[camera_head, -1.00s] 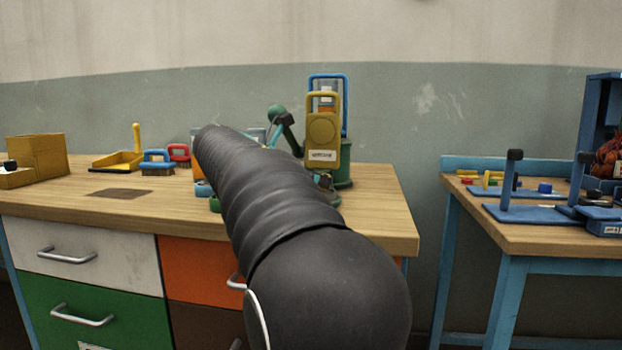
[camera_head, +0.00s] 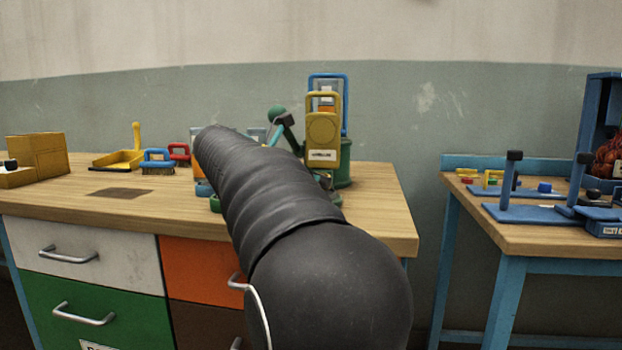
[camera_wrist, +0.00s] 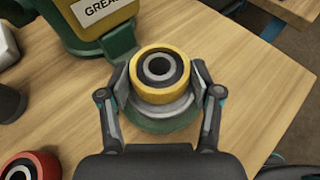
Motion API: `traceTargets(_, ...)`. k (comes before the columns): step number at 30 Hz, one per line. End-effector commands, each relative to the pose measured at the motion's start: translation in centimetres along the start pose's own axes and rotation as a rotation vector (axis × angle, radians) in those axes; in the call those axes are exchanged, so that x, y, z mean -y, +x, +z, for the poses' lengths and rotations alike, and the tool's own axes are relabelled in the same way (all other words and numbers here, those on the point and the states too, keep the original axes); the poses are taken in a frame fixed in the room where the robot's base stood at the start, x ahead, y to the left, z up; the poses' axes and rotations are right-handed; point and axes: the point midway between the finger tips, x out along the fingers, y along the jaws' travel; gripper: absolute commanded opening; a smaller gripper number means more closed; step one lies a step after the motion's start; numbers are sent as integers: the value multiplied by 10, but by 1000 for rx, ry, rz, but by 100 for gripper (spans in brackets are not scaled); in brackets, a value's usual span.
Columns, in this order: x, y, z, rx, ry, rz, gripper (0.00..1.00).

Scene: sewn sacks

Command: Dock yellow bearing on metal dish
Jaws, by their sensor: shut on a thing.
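The yellow bearing (camera_wrist: 160,75) is a thick ring with a dark and grey centre, seen from above in the wrist view. My gripper (camera_wrist: 162,80) is shut on it, one finger at each side. A grey metal dish (camera_wrist: 160,110) on a green round base (camera_wrist: 165,126) shows directly beneath the bearing. The bearing looks roughly level and over the dish; I cannot tell whether they touch. In the head view my dark arm hides the bearing, the dish and most of my gripper.
A green item with a yellow labelled front (camera_wrist: 100,18) stands close behind the dish. A red bearing (camera_wrist: 30,165) lies at lower left. Bare wood is on the right. In the head view, brushes and a yellow dustpan (camera_head: 118,160) lie on the bench's left.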

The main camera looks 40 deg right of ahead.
Motion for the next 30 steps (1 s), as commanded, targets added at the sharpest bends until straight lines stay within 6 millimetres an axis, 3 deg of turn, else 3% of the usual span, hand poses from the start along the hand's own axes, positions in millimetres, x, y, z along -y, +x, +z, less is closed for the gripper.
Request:
traceTargets(20, 0, 4, -10, 1, 1, 1, 14)
traceTargets(21, 0, 4, -9, 1, 1, 1, 69)
traceTargets(22, 0, 4, -9, 1, 1, 1, 75)
traceTargets(30, 0, 4, -10, -1, 0, 0, 75)
